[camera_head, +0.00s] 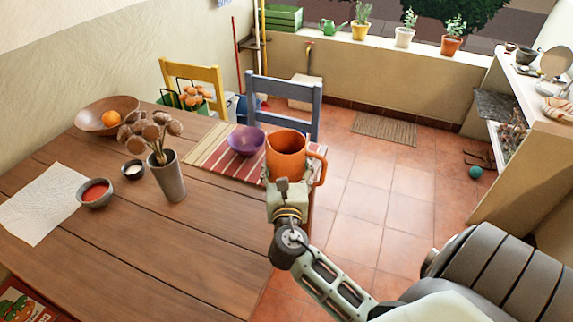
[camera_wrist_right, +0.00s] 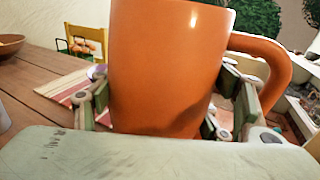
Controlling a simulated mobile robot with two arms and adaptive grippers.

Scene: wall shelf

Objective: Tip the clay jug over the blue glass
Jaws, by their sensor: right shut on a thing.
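The orange clay jug (camera_head: 288,157) is held upright above the near right edge of the table, its open mouth showing in the head view. It fills the middle of the right wrist view (camera_wrist_right: 168,65), with its handle to the right. My right gripper (camera_head: 286,182) is shut around the jug's lower body, and its fingers lie on both sides in the right wrist view (camera_wrist_right: 168,105). I see no blue glass in either view; the jug and gripper hide part of the table's edge. My left gripper is not in view.
A purple bowl (camera_head: 246,142) sits on a striped mat (camera_head: 207,158) left of the jug. A grey vase (camera_head: 169,177) with dried flowers, a bowl of red sauce (camera_head: 95,193) and a fruit bowl (camera_head: 85,118) stand farther left. A blue-grey chair (camera_head: 283,87) stands behind.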

